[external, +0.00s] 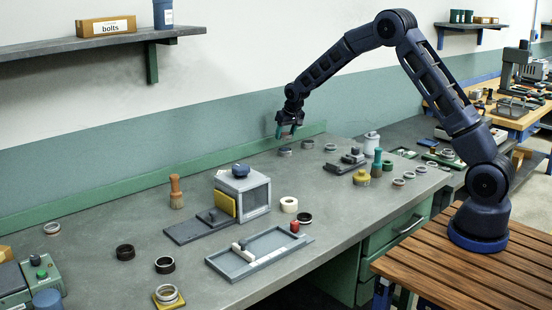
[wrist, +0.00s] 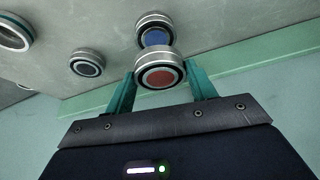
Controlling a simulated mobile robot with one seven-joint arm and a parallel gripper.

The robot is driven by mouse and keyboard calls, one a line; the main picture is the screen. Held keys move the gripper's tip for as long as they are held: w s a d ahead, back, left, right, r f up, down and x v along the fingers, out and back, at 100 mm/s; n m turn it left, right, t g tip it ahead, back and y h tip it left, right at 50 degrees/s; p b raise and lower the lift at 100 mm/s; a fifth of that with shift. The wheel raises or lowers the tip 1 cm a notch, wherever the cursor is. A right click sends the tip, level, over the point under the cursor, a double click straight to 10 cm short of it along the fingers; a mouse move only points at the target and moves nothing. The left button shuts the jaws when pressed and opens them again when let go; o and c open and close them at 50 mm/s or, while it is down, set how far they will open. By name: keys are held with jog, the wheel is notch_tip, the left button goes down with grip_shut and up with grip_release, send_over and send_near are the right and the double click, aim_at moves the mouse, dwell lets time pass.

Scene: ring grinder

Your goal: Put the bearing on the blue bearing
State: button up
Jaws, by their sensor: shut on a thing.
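My gripper (external: 287,133) is at the far side of the grey workbench, fingers pointing down. In the wrist view its two green fingers (wrist: 162,88) are shut on a bearing with a red centre (wrist: 160,77) and a metal ring. The blue bearing (wrist: 155,34), a metal ring with a blue centre, stands on the bench just beyond the held one, which partly overlaps it in that view. In the external view a ring-shaped bearing (external: 285,152) sits on the bench just below my gripper; its centre colour is too small to tell.
Another bearing (wrist: 87,63) stands nearby in the wrist view, and a larger ring (wrist: 12,34) is at its left edge. A green rail (external: 170,185) runs along the wall. A grey box (external: 256,193) and a shallow tray (external: 235,264) occupy the middle bench.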

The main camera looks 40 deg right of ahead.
aim_at(286, 150)
jog(key=shift+f, duration=2.15)
jog(key=shift+f, duration=0.1)
jog(key=o, duration=1.1)
jog(key=shift+o, duration=0.2)
